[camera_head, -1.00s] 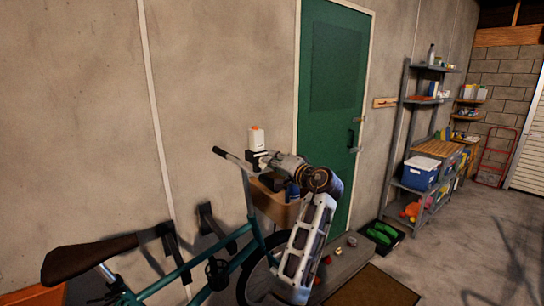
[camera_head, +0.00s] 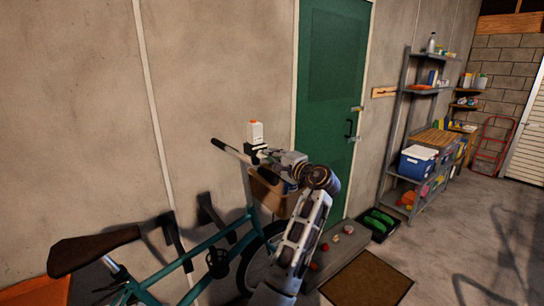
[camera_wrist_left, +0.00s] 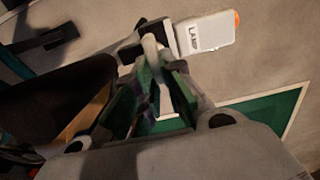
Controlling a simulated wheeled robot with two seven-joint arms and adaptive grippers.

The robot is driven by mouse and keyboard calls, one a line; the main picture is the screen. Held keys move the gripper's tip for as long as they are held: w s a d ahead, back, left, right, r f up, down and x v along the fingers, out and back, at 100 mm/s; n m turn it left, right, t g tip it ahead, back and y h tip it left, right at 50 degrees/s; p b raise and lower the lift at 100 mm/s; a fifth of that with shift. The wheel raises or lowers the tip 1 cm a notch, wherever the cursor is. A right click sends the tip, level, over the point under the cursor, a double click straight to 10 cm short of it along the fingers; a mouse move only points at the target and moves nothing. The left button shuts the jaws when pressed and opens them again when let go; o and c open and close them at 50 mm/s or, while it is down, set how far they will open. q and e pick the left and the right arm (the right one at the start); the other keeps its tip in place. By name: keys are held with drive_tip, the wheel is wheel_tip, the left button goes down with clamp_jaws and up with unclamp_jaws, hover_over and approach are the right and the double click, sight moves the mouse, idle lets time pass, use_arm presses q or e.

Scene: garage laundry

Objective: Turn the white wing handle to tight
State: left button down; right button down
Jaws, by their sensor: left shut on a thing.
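A white box with an orange top (camera_head: 255,131) sits on a dark clamp (camera_head: 257,150) at the bicycle's handlebar. It also shows in the left wrist view (camera_wrist_left: 208,32). My left gripper (camera_head: 270,158) is at the clamp, just below the white box. In the left wrist view its two fingers (camera_wrist_left: 152,62) close around a pale upright piece, which looks like the white wing handle (camera_wrist_left: 149,45). The fingers partly hide the handle, and its angle is hard to read. In the head view the handle cannot be made out. My right gripper is not in view.
The teal bicycle (camera_head: 205,245) stands along the concrete wall, with a basket (camera_head: 268,197) below my gripper. A green door (camera_head: 335,100) is behind. A grey shelf unit (camera_head: 405,115) stands right. Open floor lies at the lower right.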

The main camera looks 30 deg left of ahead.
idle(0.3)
use_arm(q)
drive_tip(key=c, duration=1.5)
unclamp_jaws()
drive_tip(key=shift+d, duration=0.1)
drive_tip(key=shift+v, duration=3.7)
